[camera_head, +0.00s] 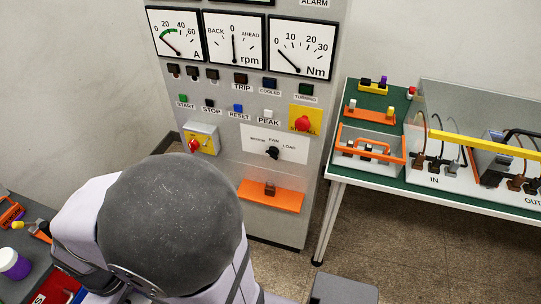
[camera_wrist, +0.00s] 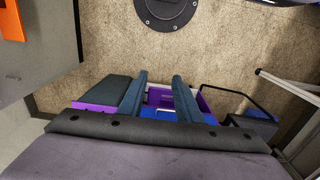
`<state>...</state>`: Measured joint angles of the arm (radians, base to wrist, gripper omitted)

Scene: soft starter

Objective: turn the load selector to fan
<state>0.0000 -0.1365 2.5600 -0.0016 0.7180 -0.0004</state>
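The load selector is a small black knob (camera_head: 272,153) on a white label plate (camera_head: 291,147) on the grey panel. FAN is printed above the knob and LOAD to its right; the left word is too small to read surely. Where the knob points is hard to tell. My gripper (camera_wrist: 160,76) shows in the wrist view with two dark fingers apart, nothing clearly between the tips. It faces the floor, and the selector is not in that view. In the head view I cannot make out the fingers; my arm fills the lower left.
A yellow box with a red knob (camera_head: 201,139) is left of the selector. A red stop button (camera_head: 303,124) is above right. An orange ledge (camera_head: 271,196) sticks out below. A green-topped table (camera_head: 373,170) with wired blocks stands right, with floor between.

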